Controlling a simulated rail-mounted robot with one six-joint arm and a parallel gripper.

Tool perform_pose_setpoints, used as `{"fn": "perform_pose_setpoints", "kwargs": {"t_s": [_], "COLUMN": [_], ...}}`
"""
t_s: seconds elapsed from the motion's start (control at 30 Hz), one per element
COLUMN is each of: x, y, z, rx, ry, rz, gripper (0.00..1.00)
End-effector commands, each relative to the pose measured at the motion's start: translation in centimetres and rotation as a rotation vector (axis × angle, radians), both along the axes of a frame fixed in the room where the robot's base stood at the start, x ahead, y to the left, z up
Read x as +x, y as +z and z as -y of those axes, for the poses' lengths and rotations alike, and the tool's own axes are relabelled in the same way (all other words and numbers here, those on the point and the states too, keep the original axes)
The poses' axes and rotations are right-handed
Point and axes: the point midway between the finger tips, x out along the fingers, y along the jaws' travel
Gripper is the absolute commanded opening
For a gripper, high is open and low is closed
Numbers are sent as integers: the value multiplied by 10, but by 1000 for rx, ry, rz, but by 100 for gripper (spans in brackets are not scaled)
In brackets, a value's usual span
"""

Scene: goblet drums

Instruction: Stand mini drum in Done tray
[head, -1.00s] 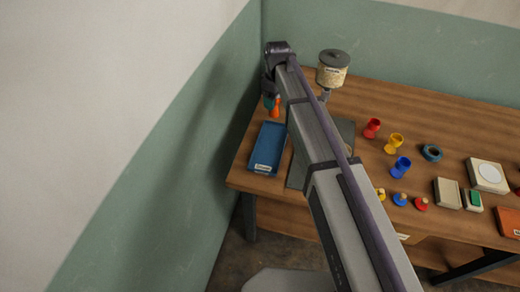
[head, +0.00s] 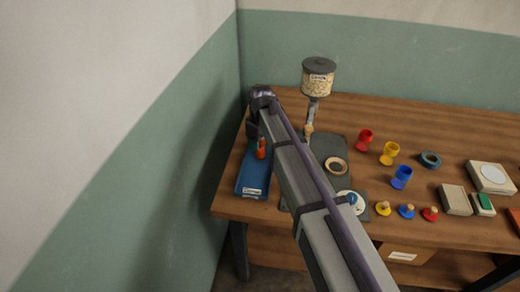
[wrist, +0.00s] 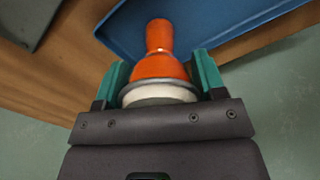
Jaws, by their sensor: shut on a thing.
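The mini drum (wrist: 160,65) is an orange goblet shape with a pale drumhead. My gripper (wrist: 158,72) is shut on its wide end, with a teal finger on each side. The drumhead faces my palm and the narrow foot points away, over the blue tray in the wrist view. In the head view the orange drum (head: 261,149) shows beside my wrist, at the far part of the blue tray (head: 252,184). The tray has a white label on its near end, too small to read. I cannot tell whether the foot touches the tray floor.
A hopper (head: 318,80) of pale grains stands on a post right of my arm, above a dark base (head: 328,147). Red, yellow and blue goblets (head: 389,153) and several small pegs stand farther right. The green wall is close on the left.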

Motion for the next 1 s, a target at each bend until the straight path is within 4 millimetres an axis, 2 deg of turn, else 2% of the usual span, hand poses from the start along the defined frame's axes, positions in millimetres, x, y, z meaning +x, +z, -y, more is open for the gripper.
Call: {"fn": "perform_pose_setpoints", "kwargs": {"t_s": [0.03,0.2,0.37,0.4,0.63,0.87,1.0], "x": [0,0,0,0,0,0,0], "y": [-10,-5,-10,-8,-8,-7,4], "z": [0,0,0,0,0,0,0], "rx": [0,0,0,0,0,0,0], "ry": [0,0,0,0,0,0,0], "rz": [0,0,0,0,0,0,0], "gripper": [35,35,35,67,89,89,89]}}
